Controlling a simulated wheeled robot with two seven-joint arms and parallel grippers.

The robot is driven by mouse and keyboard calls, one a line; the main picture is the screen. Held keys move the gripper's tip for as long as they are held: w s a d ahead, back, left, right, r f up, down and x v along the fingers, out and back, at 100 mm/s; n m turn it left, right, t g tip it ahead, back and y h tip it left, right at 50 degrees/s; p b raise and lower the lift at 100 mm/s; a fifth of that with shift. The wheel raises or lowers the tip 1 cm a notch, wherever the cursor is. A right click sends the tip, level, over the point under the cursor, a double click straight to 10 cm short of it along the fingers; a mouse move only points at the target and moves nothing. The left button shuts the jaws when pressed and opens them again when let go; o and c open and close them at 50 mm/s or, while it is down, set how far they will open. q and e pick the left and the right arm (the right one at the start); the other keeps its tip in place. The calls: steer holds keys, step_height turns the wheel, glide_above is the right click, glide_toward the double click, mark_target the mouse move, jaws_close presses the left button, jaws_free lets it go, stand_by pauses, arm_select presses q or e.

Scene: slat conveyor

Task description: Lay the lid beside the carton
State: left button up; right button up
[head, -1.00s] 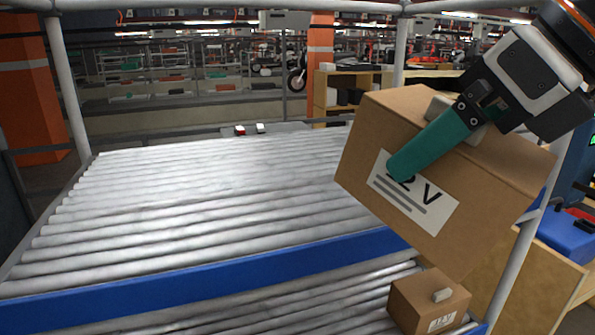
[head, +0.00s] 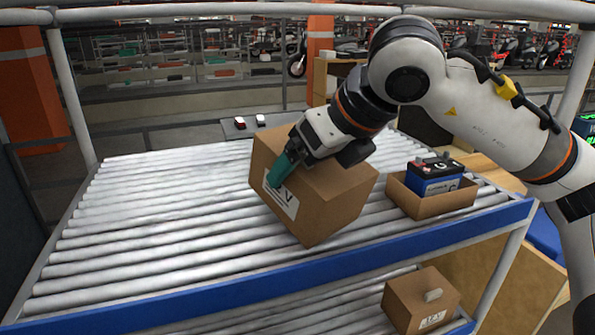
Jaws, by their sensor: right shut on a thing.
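The lid (head: 330,205) is a deep brown cardboard cover with a white printed label, tilted over the upper roller conveyor. My right gripper (head: 284,172), with teal fingers, is shut on it at its upper left part. I cannot tell whether the lid's lower corner touches the rollers. The open carton (head: 433,206) is a low cardboard tray on the rollers to the right of the lid. A blue and black battery (head: 436,178) sits in it. My left gripper is not in view.
The conveyor (head: 150,210) has bare rollers left of the lid and a blue front rail (head: 270,283). A smaller closed box (head: 412,305) stands on the lower level. Grey posts rise at the corners. Two small objects lie on a ledge behind.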

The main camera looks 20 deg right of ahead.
steer(key=w+f+g+p, duration=0.1)
steer(key=p, duration=0.1)
steer(key=a+f+g+h+p, duration=0.1)
steer(key=p, duration=0.1)
steer(key=w+f+g+p, duration=0.1)
steer(key=p, duration=0.1)
steer(key=shift+w+a+f, duration=0.25)
steer(key=shift+w, duration=0.05)
steer(key=shift+s+d+f, duration=0.1)
steer(key=shift+d+f, duration=0.15)
